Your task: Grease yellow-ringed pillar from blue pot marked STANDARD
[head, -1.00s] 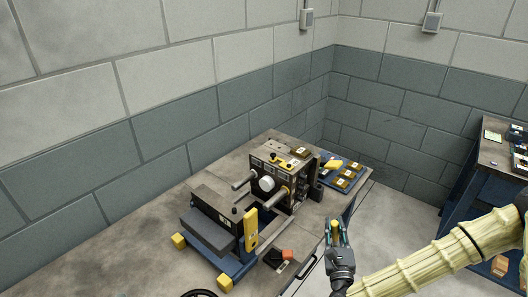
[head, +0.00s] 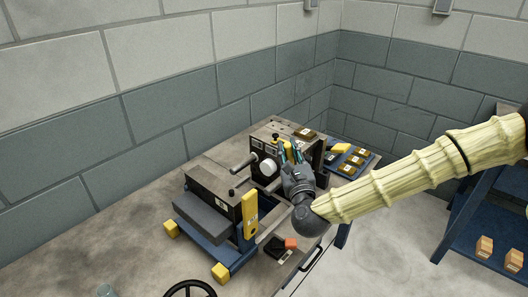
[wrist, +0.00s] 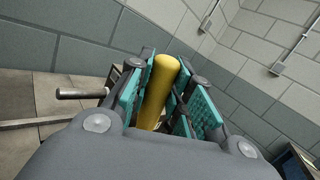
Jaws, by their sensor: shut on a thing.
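My gripper (head: 291,154) is in front of the right side of the mould half (head: 266,146) on the bench. A grey pillar (head: 243,165) juts out to the left from the mould half, beside a white round boss (head: 268,167). A grey bar also shows at left in the wrist view (wrist: 80,93). My gripper hides other pillars; I cannot make out a yellow ring. I cannot identify a blue pot marked STANDARD.
A second mould part (head: 208,215) with a yellow upright bar (head: 250,214) sits nearer, on a blue base with yellow corners. A blue tray (head: 373,157) with brown blocks lies at the right. A dark item and orange block (head: 291,243) lie near the bench's front edge.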

